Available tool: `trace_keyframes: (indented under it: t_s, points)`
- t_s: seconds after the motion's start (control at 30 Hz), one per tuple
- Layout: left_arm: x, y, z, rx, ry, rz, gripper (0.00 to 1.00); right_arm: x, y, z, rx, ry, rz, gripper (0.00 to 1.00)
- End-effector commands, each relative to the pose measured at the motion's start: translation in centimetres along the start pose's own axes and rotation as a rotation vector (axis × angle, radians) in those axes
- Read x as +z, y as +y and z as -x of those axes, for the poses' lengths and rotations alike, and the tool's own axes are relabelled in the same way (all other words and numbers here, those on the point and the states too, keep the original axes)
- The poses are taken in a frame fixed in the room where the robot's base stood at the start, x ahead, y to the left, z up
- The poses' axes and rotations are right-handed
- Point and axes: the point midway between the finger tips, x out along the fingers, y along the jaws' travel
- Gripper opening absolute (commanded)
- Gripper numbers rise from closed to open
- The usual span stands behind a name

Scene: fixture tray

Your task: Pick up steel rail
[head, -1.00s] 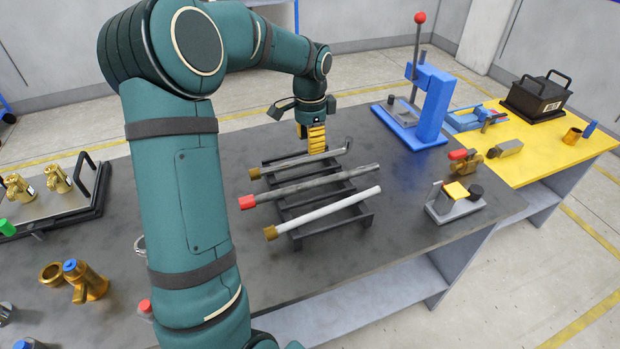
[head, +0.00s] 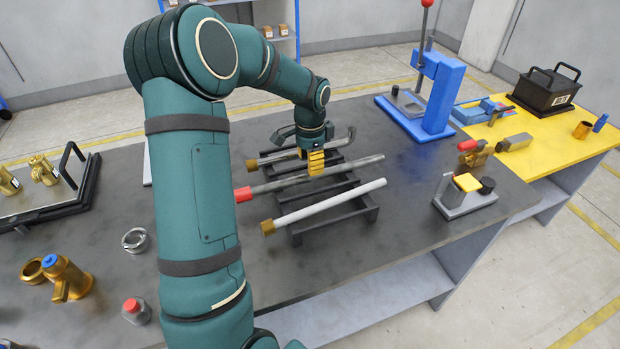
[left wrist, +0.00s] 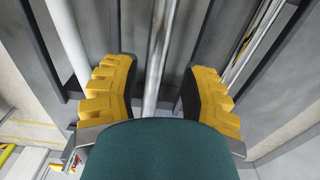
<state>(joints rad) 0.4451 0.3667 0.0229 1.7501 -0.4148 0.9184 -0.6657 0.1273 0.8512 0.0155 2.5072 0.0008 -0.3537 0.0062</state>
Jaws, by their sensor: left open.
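A grey steel rail with a red end (head: 355,165) lies across a black rack (head: 369,212), in the middle of three rods. In the left wrist view the rail (left wrist: 157,50) runs lengthwise between my fingers. My left gripper (head: 315,170), with yellow fingers, is open and points down over the rail. In the left wrist view the gripper (left wrist: 158,88) has one finger on each side of the rail, with gaps between. How deep the fingertips reach is hard to tell. My right gripper is not in view.
A blue press (head: 440,95) stands at the back right. A small grey fixture (head: 464,197) stands to the right. Brass fittings lie left.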

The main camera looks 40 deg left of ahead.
Motion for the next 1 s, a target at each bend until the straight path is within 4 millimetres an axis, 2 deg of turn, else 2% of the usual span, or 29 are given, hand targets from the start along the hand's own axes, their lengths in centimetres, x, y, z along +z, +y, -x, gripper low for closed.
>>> trace_keyframes:
  t_s: [0.4,0.67,0.7,0.8,1.0]
  points:
    - [0.2,0.4,-4.9,0.002,-0.002,-0.001,0.43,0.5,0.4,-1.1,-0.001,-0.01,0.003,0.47]
    - [0.2,0.4,-5.3,0.003,-0.002,0.0,0.44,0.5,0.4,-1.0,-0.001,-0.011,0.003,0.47]
    - [0.2,0.4,-5.3,0.003,-0.002,0.0,0.3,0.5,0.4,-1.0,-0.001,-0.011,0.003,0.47]
    - [0.2,0.4,-5.3,0.003,-0.002,0.0,0.0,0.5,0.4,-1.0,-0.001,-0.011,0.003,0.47]
    - [0.2,0.3,-5.2,0.001,-0.001,0.0,0.0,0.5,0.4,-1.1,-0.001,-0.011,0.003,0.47]
